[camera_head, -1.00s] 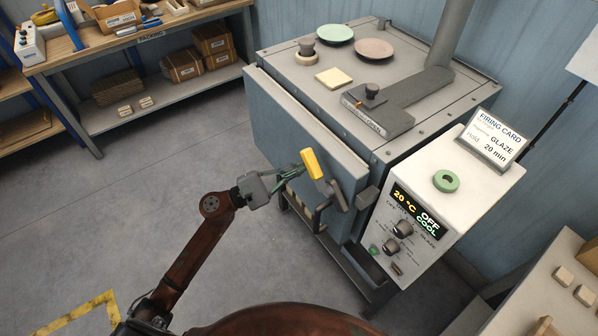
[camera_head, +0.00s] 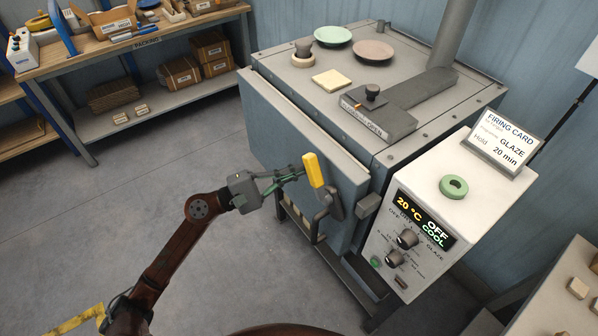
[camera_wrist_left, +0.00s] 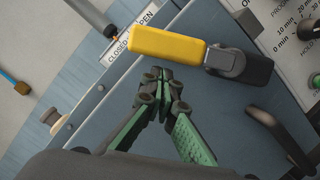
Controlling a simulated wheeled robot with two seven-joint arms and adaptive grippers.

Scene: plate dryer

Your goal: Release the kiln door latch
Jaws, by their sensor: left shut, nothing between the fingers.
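The kiln (camera_head: 300,120) is a grey box with a blue-grey front door (camera_head: 285,140). A latch with a yellow grip (camera_head: 314,170) sits near the door's right edge, above a dark bent handle (camera_head: 322,215). My left gripper (camera_head: 300,173) is shut and empty, with its fingertips just left of the yellow grip. In the left wrist view the green-padded fingers (camera_wrist_left: 163,75) meet close below the yellow grip (camera_wrist_left: 165,45); whether they touch it I cannot tell. The latch pivot (camera_wrist_left: 225,62) is grey. My right gripper is out of view.
The control box (camera_head: 430,210) right of the door reads 20 °C, OFF, COOL. A firing card (camera_head: 505,143) and a green ring (camera_head: 453,187) are on it. Plates (camera_head: 333,36) lie on the kiln top. A packing bench (camera_head: 130,40) stands at the back left. The floor left of the door is clear.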

